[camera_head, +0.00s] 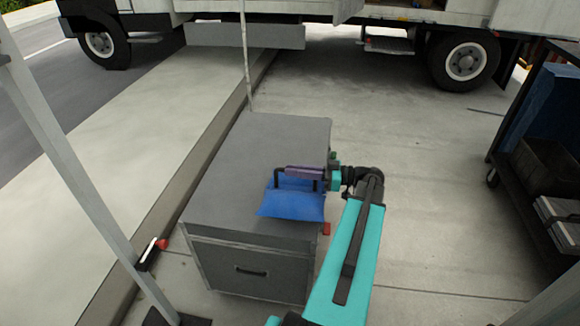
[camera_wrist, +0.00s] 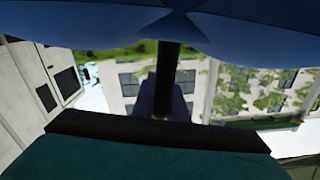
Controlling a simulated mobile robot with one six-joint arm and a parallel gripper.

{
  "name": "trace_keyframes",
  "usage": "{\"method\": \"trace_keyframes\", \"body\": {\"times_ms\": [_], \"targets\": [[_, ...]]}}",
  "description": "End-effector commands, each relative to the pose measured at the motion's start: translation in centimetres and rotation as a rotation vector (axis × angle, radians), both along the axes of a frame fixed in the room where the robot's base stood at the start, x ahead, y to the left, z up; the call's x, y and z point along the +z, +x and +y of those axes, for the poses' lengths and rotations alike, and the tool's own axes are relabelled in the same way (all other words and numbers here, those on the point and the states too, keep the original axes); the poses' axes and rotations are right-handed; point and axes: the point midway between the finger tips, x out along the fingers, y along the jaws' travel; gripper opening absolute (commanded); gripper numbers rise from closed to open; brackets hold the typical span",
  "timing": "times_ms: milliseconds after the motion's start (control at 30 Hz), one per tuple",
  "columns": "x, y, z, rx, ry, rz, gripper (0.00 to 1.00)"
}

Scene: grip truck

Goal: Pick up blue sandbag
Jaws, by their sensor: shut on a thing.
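The blue sandbag (camera_head: 292,205) is at the front right part of the grey case's top (camera_head: 240,180). I cannot tell whether it rests on the case or hangs just above it. My gripper (camera_head: 295,181) reaches in from the right and is shut on the sandbag's upper edge. In the wrist view the sandbag (camera_wrist: 245,32) fills the top of the picture, and a dark finger of my gripper (camera_wrist: 167,65) meets it at the middle. The gripping point itself is partly hidden.
A truck with a wheel (camera_head: 466,61) stands behind. A dark cart (camera_head: 545,165) holding bins is at the right. A light metal pole (camera_head: 75,165) with a red knob stands at the left by the curb. Concrete floor between case and cart is clear.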

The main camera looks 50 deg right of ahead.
Motion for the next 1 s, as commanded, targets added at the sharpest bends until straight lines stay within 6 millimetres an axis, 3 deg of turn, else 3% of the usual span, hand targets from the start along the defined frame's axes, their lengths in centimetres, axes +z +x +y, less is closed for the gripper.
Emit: {"method": "trace_keyframes", "body": {"times_ms": [200,433,1000], "targets": [[0.7,-2.6,1.0,-0.002,0.001,-0.010,0.00],[0.9,-4.4,1.6,-0.001,0.001,-0.010,0.00],[1.0,-5.2,1.9,0.001,0.002,-0.010,0.00]]}}
